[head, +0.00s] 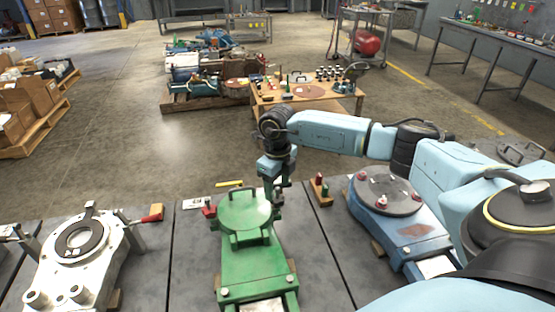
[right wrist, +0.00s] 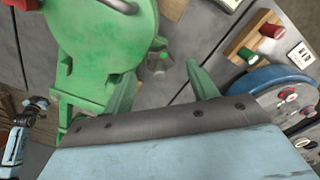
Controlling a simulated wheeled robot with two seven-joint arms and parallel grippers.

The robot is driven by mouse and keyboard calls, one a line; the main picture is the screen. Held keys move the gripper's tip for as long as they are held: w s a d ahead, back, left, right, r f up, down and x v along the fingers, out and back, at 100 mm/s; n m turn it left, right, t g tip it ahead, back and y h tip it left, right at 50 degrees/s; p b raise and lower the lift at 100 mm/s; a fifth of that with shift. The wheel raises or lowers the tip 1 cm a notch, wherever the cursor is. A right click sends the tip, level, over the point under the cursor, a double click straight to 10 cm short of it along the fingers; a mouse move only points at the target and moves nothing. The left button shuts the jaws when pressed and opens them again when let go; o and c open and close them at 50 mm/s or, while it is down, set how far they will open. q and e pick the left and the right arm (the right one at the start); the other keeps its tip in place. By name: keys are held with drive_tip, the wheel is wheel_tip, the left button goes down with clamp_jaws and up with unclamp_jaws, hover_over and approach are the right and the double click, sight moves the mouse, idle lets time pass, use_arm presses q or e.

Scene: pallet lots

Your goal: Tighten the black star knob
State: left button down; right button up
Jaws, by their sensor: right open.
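The black star knob (right wrist: 157,64), dark with a green centre, sits at the side of the green machine (head: 258,262). In the right wrist view the green machine (right wrist: 95,35) fills the upper left. My right gripper (right wrist: 162,72) is open, its two green fingers apart, with the knob showing between and just beyond their tips. I cannot tell whether either finger touches it. In the head view my right gripper (head: 273,188) hangs down at the machine's right edge, and the knob is hard to make out there. My left gripper is not in the head view.
A wooden block with red and green knobs (head: 321,188) stands right of the green machine. A blue machine (head: 404,240) is further right, a white one (head: 72,258) left. A red-handled part (head: 209,209) and yellow strip (head: 229,184) lie near the bench's far edge.

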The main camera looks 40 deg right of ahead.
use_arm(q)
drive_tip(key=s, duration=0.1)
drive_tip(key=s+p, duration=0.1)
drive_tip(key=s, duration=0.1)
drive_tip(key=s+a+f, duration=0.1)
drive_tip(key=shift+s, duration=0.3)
use_arm(e)
wheel_tip(320, 180, up, 10)
drive_tip(key=shift+f, duration=0.2)
